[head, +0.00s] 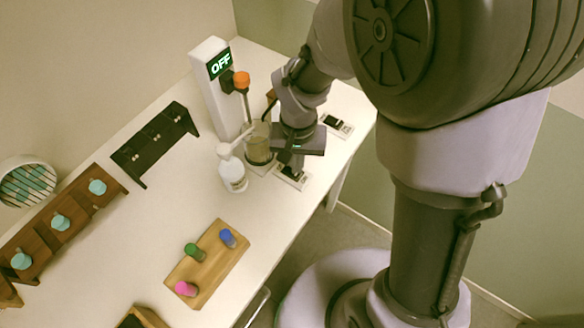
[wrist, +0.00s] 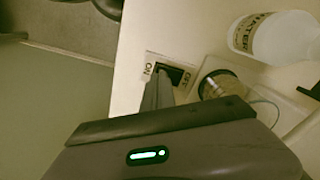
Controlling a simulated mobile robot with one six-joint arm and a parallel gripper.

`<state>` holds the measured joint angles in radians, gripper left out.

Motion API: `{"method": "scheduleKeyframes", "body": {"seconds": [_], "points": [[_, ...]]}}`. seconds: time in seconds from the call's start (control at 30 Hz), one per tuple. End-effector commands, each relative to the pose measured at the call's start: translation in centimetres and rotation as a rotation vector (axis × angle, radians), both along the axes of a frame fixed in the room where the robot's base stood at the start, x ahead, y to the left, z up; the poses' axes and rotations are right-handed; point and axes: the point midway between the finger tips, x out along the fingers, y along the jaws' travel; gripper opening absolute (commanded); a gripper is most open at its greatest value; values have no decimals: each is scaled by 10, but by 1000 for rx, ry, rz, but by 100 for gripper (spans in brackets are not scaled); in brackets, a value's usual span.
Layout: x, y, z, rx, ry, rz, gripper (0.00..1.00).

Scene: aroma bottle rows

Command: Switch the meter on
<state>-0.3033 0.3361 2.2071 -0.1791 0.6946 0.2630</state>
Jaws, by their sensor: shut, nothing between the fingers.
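The meter is a white upright post (head: 216,95) at the back of the table, and its screen (head: 219,63) reads OFF in green. A switch plate (head: 293,178) lies near the table's front edge. In the wrist view the same switch plate (wrist: 172,71) has a dark rocker, with ON printed at its left end and OFF at its right. My gripper (head: 292,170) points down over this switch, shut and empty. In the wrist view its fingertips (wrist: 160,78) are at the rocker, toward the ON side. I cannot tell whether they touch it.
A glass beaker (head: 259,146) and a white WATER bottle (head: 232,170) stand close left of my gripper. An orange-topped probe (head: 241,80) rises beside the post. A second small device (head: 337,124) lies to the right. A wooden block (head: 208,265) holds coloured vials.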

Motion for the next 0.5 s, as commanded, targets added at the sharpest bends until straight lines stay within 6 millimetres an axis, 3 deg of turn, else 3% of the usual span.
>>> {"method": "scheduleKeyframes", "body": {"seconds": [0.5], "points": [[0, 0, -8, 0, 0, 0, 0]]}}
